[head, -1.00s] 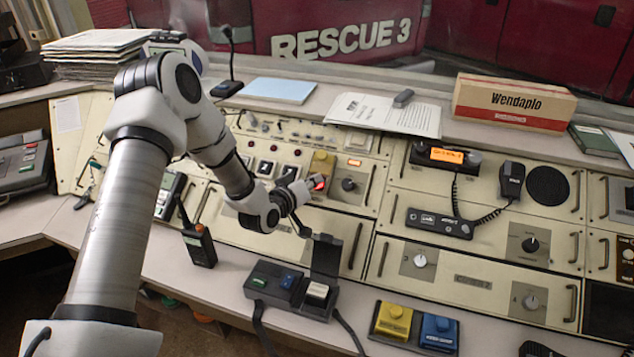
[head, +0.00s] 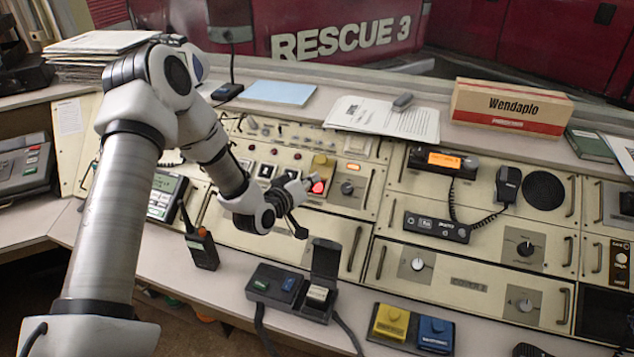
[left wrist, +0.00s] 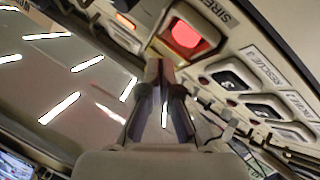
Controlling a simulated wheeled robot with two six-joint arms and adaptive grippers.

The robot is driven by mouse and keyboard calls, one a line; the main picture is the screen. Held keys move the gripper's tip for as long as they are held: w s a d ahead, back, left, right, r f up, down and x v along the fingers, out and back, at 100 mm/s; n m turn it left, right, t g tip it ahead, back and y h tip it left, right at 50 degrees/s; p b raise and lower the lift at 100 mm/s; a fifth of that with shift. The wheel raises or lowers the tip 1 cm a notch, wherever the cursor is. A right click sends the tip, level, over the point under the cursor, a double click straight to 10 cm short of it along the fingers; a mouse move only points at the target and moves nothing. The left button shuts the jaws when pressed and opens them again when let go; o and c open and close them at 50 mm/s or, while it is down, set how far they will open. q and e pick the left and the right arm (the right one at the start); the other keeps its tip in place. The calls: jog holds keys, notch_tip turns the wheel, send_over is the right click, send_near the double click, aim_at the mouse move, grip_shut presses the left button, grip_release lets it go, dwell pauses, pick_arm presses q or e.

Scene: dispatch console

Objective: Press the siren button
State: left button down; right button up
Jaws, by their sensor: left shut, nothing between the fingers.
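The siren button (head: 317,187) glows red on the sloped console panel. In the left wrist view the lit button (left wrist: 186,36) sits in a pale frame beside the partly cut-off label "SIRE". My left gripper (head: 306,183) is shut and empty, just left of the button in the head view. In the left wrist view its closed fingertips (left wrist: 160,66) are just below and left of the button, seemingly apart from it. A yellowish plate (head: 323,163) stands directly behind the button. My right gripper is not in view.
Dark-framed square buttons (left wrist: 238,76) lie close beside the siren button. A black knob (head: 347,188) is to its right. A radio (head: 202,248), a button box with raised lid (head: 272,285), and yellow (head: 391,321) and blue (head: 437,332) buttons stand on the front ledge.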

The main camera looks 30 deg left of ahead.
pick_arm(q)
jog(key=s+r+p, duration=0.1)
jog(key=r, duration=0.1)
jog(key=shift+s+d+r+p, duration=0.2)
jog(key=shift+s+r+p, duration=0.15)
jog(key=shift+r+p, duration=0.05)
